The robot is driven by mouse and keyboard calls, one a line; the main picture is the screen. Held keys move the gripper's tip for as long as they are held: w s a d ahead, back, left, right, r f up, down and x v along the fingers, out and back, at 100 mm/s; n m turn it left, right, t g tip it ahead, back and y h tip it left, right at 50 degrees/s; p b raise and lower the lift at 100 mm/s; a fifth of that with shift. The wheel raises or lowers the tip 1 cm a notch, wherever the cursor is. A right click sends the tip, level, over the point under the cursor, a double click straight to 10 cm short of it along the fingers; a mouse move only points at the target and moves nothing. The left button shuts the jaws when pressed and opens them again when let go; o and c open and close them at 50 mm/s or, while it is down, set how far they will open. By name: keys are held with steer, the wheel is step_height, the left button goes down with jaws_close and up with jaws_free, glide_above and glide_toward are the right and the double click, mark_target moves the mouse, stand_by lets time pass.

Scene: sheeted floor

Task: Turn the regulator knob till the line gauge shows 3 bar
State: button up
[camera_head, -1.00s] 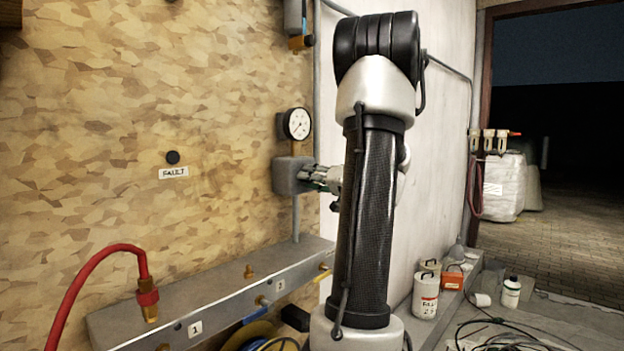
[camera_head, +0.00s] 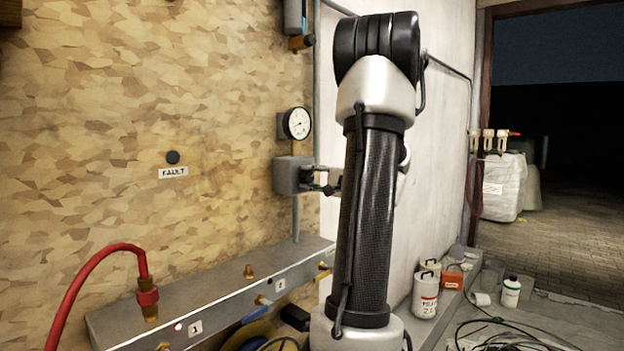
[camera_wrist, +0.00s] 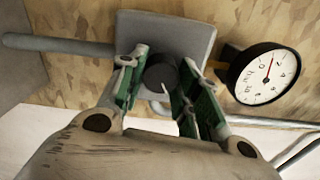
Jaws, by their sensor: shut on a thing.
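The dark round regulator knob (camera_wrist: 161,76) sits on the grey regulator body (camera_wrist: 188,36). It has a white mark pointing down in the wrist view. My gripper (camera_wrist: 160,80) has its green-padded fingers on both sides of the knob, shut on it. In the head view my gripper (camera_head: 326,182) is at the right side of the regulator body (camera_head: 289,175), partly behind my arm. The line gauge (camera_wrist: 264,74) is a white dial with a black rim, appearing turned in the wrist view. Its needle points to the upper part there; the exact reading is unclear. It also shows in the head view (camera_head: 297,123).
A grey manifold (camera_head: 215,300) with brass fittings and a red hose (camera_head: 85,285) runs below. A grey pipe (camera_head: 297,222) joins the regulator from below. A FAULT label (camera_head: 173,172) is on the board. Containers (camera_head: 426,290) and cables lie at the lower right.

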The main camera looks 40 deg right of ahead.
steer(key=shift+f+m, duration=0.1)
steer(key=shift+m, duration=0.9)
steer(key=o, duration=1)
steer(key=shift+s, duration=0.15)
steer(key=s+d, duration=0.1)
steer(key=s, duration=1)
steer(key=shift+s, duration=0.4)
